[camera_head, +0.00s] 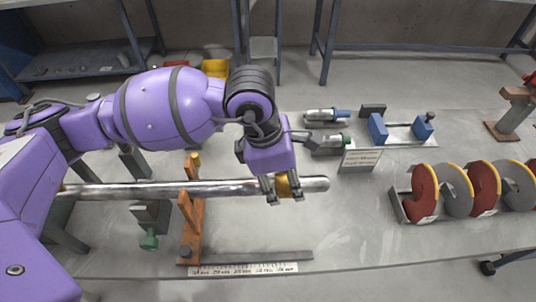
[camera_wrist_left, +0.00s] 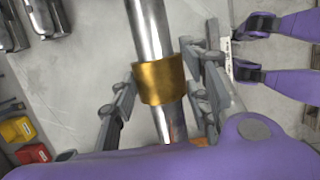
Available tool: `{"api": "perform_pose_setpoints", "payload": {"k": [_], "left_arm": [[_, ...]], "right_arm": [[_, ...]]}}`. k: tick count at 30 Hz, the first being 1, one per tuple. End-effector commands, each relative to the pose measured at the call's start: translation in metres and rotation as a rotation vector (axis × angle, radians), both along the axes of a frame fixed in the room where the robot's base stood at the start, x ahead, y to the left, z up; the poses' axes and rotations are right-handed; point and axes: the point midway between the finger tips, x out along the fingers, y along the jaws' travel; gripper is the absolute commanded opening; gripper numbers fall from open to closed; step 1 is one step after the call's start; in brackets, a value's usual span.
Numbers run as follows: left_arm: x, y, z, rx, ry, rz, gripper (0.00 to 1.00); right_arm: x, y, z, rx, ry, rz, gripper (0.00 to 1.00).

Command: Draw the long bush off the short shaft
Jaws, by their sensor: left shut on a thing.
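A brass-coloured bush (camera_head: 284,185) sits around a bright steel shaft (camera_head: 230,188), close to the shaft's right end. The shaft lies level across the orange stand. My left gripper (camera_head: 283,196) comes down over the bush and is shut on it. In the left wrist view the bush (camera_wrist_left: 158,78) is between the two fingers, and the shaft (camera_wrist_left: 150,32) runs through it and out on both sides. The shaft's free end shows to the right of the bush in the head view. My right gripper is not seen.
An orange stand (camera_head: 191,222) and a grey clamp with a green knob (camera_head: 149,240) stand by the shaft. A printed scale strip (camera_head: 245,269) lies at the table's front.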

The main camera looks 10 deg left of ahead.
Motion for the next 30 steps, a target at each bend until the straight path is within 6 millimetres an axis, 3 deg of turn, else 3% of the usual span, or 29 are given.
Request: {"api": "perform_pose_setpoints", "payload": {"k": [12,30], "left_arm": [[0.006,-0.021,0.001,-0.002,-0.002,-0.002,0.17],[0.014,-0.048,0.001,-0.002,-0.001,-0.001,0.17]], "right_arm": [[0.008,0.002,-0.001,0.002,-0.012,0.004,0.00],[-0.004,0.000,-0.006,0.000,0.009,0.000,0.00]]}}
